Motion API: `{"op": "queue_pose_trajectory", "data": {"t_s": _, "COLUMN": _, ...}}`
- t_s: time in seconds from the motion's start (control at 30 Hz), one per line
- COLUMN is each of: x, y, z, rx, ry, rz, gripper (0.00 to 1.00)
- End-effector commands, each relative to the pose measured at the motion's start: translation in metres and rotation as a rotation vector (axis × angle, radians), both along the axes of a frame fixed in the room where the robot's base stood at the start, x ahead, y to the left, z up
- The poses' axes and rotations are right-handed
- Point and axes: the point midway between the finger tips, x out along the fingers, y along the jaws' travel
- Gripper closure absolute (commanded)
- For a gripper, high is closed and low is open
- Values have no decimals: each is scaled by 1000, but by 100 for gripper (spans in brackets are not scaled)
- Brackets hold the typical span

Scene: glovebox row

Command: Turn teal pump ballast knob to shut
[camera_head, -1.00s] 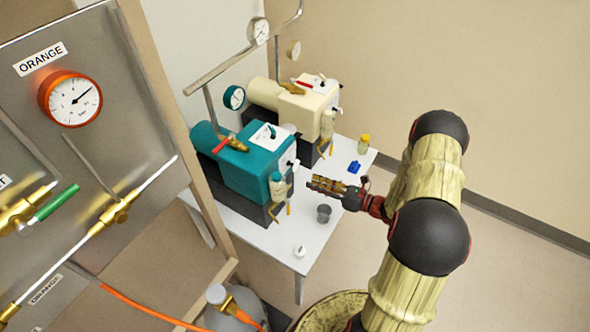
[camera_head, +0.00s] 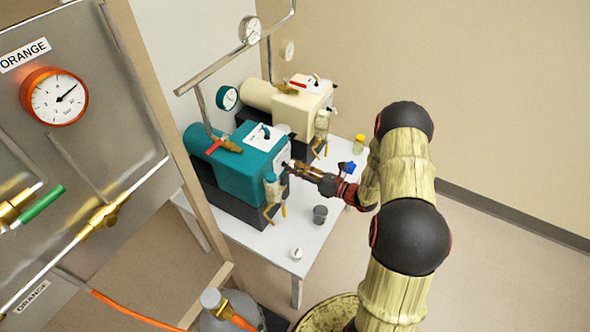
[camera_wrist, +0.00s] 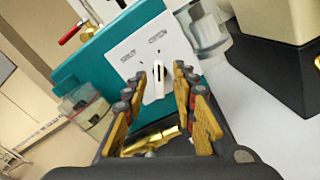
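The teal pump (camera_head: 232,172) stands on the white table, and its body also fills the upper middle of the wrist view (camera_wrist: 100,50). On its end face is a white plate (camera_wrist: 185,60) marked SHUT and OPEN. The white ballast knob (camera_wrist: 152,88) sits on this plate, its dark pointer line directed up roughly toward OPEN. My gripper (camera_wrist: 155,85) is open, with one finger pair on each side of the knob. I cannot tell whether the fingers touch it. In the head view my gripper (camera_head: 290,166) is at the pump's end face and hides the knob.
A cream pump (camera_head: 300,105) stands behind the teal one. A glass trap (camera_head: 272,188) hangs close by the gripper. A grey cup (camera_head: 320,214), white knob-like item (camera_head: 296,254), blue item (camera_head: 346,167) and yellow-capped vial (camera_head: 360,144) are on the table (camera_head: 262,240). A metal panel (camera_head: 90,130) stands left.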

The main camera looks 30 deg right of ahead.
Motion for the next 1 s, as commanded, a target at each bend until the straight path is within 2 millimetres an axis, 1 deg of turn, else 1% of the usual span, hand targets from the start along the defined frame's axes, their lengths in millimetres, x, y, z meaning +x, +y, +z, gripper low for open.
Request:
{"op": "queue_pose_trajectory", "data": {"t_s": 0.13, "x": 0, "y": 0, "z": 0, "rx": 0, "ry": 0, "rz": 0, "gripper": 73}}
{"op": "queue_pose_trajectory", "data": {"t_s": 0.6, "x": 0, "y": 0, "z": 0, "rx": 0, "ry": 1, "rz": 1, "gripper": 100}}
{"op": "queue_pose_trajectory", "data": {"t_s": 1.0, "x": 0, "y": 0, "z": 0, "rx": -4, "ry": -1, "rz": 0, "gripper": 100}}
